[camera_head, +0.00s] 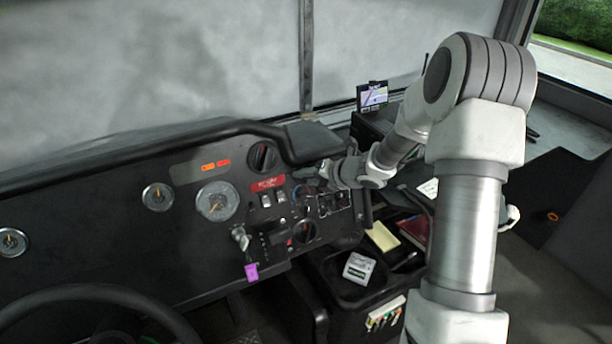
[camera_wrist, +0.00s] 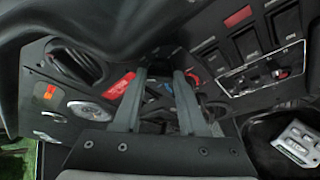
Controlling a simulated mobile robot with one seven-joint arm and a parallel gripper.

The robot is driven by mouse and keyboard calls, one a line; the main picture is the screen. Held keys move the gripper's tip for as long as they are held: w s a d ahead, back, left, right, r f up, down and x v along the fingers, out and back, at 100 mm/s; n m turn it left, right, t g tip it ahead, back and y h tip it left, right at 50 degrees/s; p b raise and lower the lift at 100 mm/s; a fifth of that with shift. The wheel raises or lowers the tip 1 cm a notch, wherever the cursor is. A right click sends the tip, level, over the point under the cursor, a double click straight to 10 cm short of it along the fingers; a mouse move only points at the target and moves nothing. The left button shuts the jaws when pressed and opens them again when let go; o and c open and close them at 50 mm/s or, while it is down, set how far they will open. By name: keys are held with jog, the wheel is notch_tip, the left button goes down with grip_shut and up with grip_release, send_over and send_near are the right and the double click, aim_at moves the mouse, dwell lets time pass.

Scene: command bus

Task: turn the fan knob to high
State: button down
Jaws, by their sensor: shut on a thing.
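My gripper (camera_head: 312,178) reaches in from the right to the dashboard's centre panel. In the wrist view its two grey fingers (camera_wrist: 160,78) are a little apart, with a dark knob, taken as the fan knob (camera_wrist: 158,97), between them. The gripper is shut on this knob. The fingers and wrist hide most of it, so its pointer and setting cannot be read.
Rocker switches (camera_wrist: 245,40) lie close by. A dash overhang (camera_head: 312,142) is just above the gripper. A tray (camera_head: 340,290) holding a small device (camera_head: 359,268) is below.

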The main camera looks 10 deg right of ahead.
jog(key=m, duration=0.1)
jog(key=m+y, duration=0.1)
jog(key=m, duration=0.1)
jog(key=m+t+y+b, duration=0.1)
jog(key=shift+d+f+m, duration=0.15)
jog(key=shift+f+m, duration=0.15)
jog(key=shift+m, duration=0.1)
jog(key=m+b, duration=0.1)
jog(key=m, duration=0.1)
jog(key=m+t+b, duration=0.1)
jog(key=m, duration=0.1)
jog(key=m+t+y+b, duration=0.1)
jog(key=m, duration=0.1)
jog(key=shift+s+f, duration=0.15)
jog(key=shift+f, duration=0.15)
jog(key=m+t+b, duration=0.1)
jog(key=m, duration=0.2)
jog(key=m+t+h+b, duration=0.1)
jog(key=m+t+b, duration=0.1)
jog(key=m, duration=0.2)
jog(key=shift+s+f+b, duration=0.1)
jog(key=shift+f+b, duration=0.05)
jog(key=shift+b, duration=0.15)
jog(key=shift+s+a+m+t+h+b, duration=0.15)
jog(key=shift+m+t+h+b, duration=0.35)
jog(key=shift+m, duration=1.15)
jog(key=shift+w+a+m+t+h+b, duration=0.15)
jog(key=shift+m+t+h+b, duration=0.3)
jog(key=shift+m, duration=1.2)
jog(key=shift+s, duration=0.1)
